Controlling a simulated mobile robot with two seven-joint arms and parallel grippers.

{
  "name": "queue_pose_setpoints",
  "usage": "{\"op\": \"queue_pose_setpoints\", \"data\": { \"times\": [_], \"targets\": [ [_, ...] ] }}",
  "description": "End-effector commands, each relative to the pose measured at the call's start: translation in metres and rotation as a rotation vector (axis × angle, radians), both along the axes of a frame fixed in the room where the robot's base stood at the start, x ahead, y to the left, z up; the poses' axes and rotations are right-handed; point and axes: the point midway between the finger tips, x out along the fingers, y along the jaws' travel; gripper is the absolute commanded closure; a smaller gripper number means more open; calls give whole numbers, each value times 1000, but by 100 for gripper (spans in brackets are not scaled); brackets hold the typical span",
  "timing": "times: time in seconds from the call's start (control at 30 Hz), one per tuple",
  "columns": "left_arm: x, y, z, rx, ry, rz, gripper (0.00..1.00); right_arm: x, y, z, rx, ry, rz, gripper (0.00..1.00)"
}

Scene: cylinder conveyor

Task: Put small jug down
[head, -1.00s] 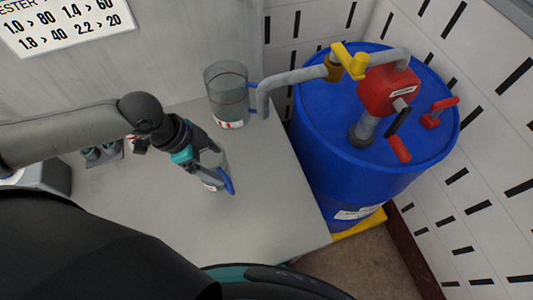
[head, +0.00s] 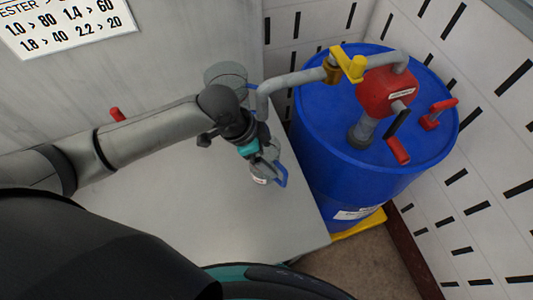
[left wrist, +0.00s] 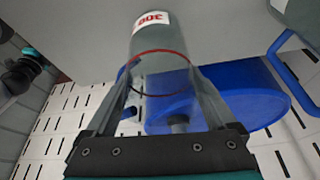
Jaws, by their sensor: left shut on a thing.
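My left gripper (head: 262,158) is shut on the small jug (head: 261,174), a grey see-through vessel with a blue handle and a white label. In the head view they are over the right part of the grey table (head: 200,220). In the left wrist view the small jug (left wrist: 160,62) sits between the two fingers, with a red line around it and red print on its label. I cannot tell whether its base touches the table. My right gripper is not in view.
A larger jug (head: 226,72) stands behind my left arm, mostly hidden, near the pipe (head: 290,80) of the red pump (head: 385,92). The blue drum (head: 320,170) stands right of the table. The table's front part is clear.

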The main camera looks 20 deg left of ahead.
Motion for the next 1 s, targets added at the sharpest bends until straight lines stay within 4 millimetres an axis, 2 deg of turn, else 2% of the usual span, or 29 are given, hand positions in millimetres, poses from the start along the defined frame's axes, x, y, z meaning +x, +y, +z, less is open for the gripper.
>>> {"op": "queue_pose_setpoints", "data": {
  "times": [0.07, 0.43, 0.47, 0.5, 0.83, 1.0],
  "targets": [
    [-1, 1, -6, 0, 2, 1, 66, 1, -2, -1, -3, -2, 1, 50],
    [-1, 1, -10, 0, 1, 0, 66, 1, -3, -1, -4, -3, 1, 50],
    [-1, 1, -9, 0, 1, 0, 7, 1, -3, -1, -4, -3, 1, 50],
    [-1, 1, -9, 0, 1, 0, 2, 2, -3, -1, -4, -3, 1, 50],
    [-1, 1, -5, 0, 0, -1, 0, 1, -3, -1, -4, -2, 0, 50],
    [-4, 10, 16, 1, -2, -1, 0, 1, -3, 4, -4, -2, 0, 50]
  ]
}}
